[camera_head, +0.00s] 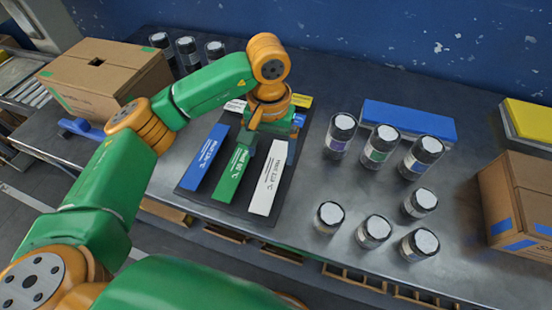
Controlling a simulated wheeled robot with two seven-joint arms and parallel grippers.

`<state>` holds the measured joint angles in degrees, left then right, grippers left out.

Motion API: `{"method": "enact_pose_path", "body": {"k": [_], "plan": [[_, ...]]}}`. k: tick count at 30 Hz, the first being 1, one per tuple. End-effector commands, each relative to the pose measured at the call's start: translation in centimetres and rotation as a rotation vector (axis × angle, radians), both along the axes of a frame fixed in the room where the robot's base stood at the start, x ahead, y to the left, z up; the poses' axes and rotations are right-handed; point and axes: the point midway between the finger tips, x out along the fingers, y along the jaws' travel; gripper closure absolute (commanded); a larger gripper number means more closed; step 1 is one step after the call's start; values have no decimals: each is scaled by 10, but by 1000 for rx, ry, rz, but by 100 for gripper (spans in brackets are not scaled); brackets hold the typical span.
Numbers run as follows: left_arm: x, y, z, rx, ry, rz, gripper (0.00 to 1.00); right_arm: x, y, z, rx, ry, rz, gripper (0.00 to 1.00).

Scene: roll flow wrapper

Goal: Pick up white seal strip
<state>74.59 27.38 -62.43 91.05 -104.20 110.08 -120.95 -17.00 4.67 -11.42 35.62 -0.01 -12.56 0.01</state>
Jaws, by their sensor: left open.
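A white strip (267,183) lies at the right of a row of flat strips on a dark mat (243,211). A green strip (231,181) and a blue strip (205,160) lie to its left. My left gripper (270,143) is open and points down over the far ends of the green and white strips. It hides part of them, and I cannot tell whether it touches either. Behind it, a yellow strip (302,101) and another pale strip (234,105) show in part. My right gripper is not in view.
Several white-lidded dark jars (381,143) stand right of the mat, near a blue block (408,120). A cardboard box (105,78) and more jars (188,53) are at the back left. Another box (517,200) is at the right edge.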

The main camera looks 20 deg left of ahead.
Motion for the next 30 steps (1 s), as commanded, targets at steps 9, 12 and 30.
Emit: {"method": "enact_pose_path", "body": {"k": [9,12,30], "plan": [[-1,-3,-52,-1,3,0,10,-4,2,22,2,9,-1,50],[0,-3,-56,-1,0,0,10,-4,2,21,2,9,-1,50],[0,-3,-55,-1,0,1,98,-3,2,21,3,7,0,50]]}}
